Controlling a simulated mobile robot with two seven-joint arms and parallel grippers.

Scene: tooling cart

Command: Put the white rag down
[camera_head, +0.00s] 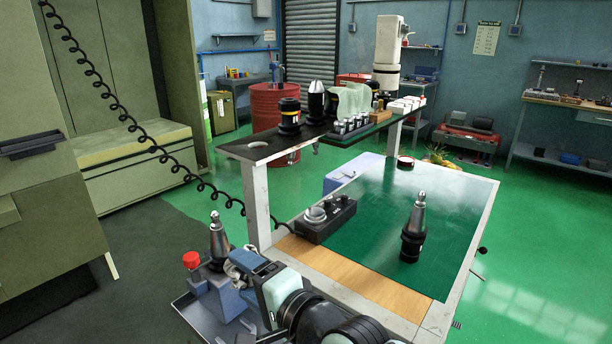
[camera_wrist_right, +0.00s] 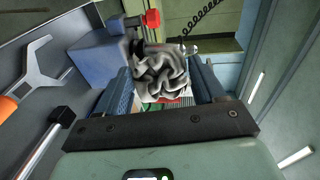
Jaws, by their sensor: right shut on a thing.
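The white rag (camera_wrist_right: 162,76) is a crumpled grey-white bundle between the fingers of my right gripper (camera_wrist_right: 163,88) in the right wrist view. The gripper is shut on it. In the head view my right gripper (camera_head: 256,268) is at the lower left, over the cart's side tray, and a small pale part of the rag (camera_head: 242,258) shows at its fingers. The rag is close to a blue block and a red knob. I cannot tell whether it touches anything beneath it. My left gripper is not in view.
The side tray (camera_head: 205,323) holds a blue block (camera_head: 219,298), a red knob (camera_head: 191,260) and a tapered tool holder (camera_head: 218,238). A wrench (camera_wrist_right: 38,75) lies there too. The green cart top (camera_head: 375,222) bears another tool holder (camera_head: 414,230) and a dark box (camera_head: 325,220), with free room between.

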